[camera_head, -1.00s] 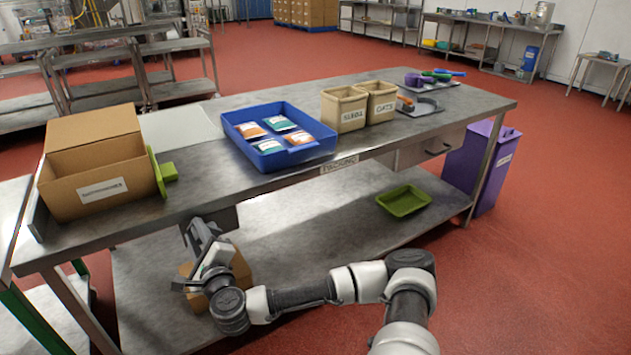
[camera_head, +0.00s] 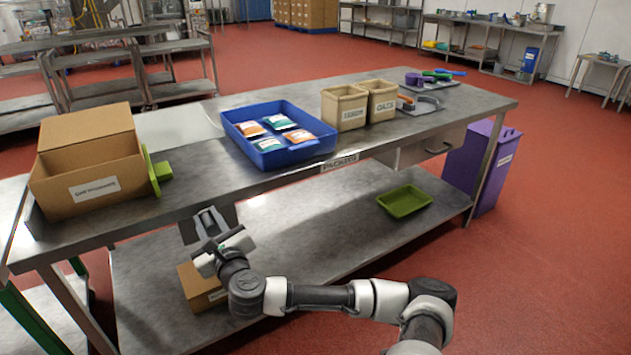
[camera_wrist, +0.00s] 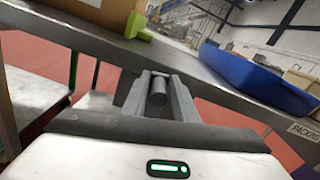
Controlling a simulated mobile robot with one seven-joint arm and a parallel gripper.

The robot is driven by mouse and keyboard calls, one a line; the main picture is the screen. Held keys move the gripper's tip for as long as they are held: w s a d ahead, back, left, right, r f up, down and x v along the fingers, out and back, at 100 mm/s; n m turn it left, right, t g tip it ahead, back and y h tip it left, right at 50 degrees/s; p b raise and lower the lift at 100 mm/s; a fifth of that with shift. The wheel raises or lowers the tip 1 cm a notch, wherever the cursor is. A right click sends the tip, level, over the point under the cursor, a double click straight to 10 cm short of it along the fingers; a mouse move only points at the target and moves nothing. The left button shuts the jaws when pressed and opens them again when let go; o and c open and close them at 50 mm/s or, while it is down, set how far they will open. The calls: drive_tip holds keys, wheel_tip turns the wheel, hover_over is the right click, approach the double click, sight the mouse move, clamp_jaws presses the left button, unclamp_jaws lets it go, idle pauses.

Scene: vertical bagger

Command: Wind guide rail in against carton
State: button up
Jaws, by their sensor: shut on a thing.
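The open brown carton (camera_head: 75,175) stands at the left end of the steel bench (camera_head: 200,180). The green guide rail (camera_head: 151,170) stands upright along its right side, with a green block on its outer face; any gap between them is too small to tell. Carton (camera_wrist: 95,10) and rail (camera_wrist: 139,26) also show at the top of the wrist view. My gripper (camera_head: 205,225) is below the bench's front edge. In the wrist view its fingers (camera_wrist: 158,98) are shut on a grey cylindrical knob (camera_wrist: 158,88). What the knob joins to is hidden.
A blue tray (camera_head: 241,139) of packets and two tan bins (camera_head: 344,108) stand right of the rail, with bare steel between. The bench edge is just above my gripper. A small brown box (camera_head: 200,289) lies on the lower shelf near my arm.

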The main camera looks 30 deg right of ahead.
drive_tip(key=d+m, duration=0.1)
drive_tip(key=d+m+b, duration=0.1)
drive_tip(key=shift+r+m, duration=0.3)
drive_tip(key=shift+d+f+m+b, duration=0.15)
drive_tip(key=shift+d+m+b, duration=0.25)
drive_tip(key=shift+m+b, duration=0.3)
drive_tip(key=shift+d+m, duration=0.25)
drive_tip(key=shift+m, duration=0.15)
drive_tip(key=o, duration=1.1)
drive_tip(key=shift+s+a, duration=0.1)
drive_tip(key=shift+s, duration=0.05)
drive_tip(key=shift+s+f, duration=0.1)
drive_tip(key=shift+s, duration=2.3)
drive_tip(key=shift+s, duration=0.1)
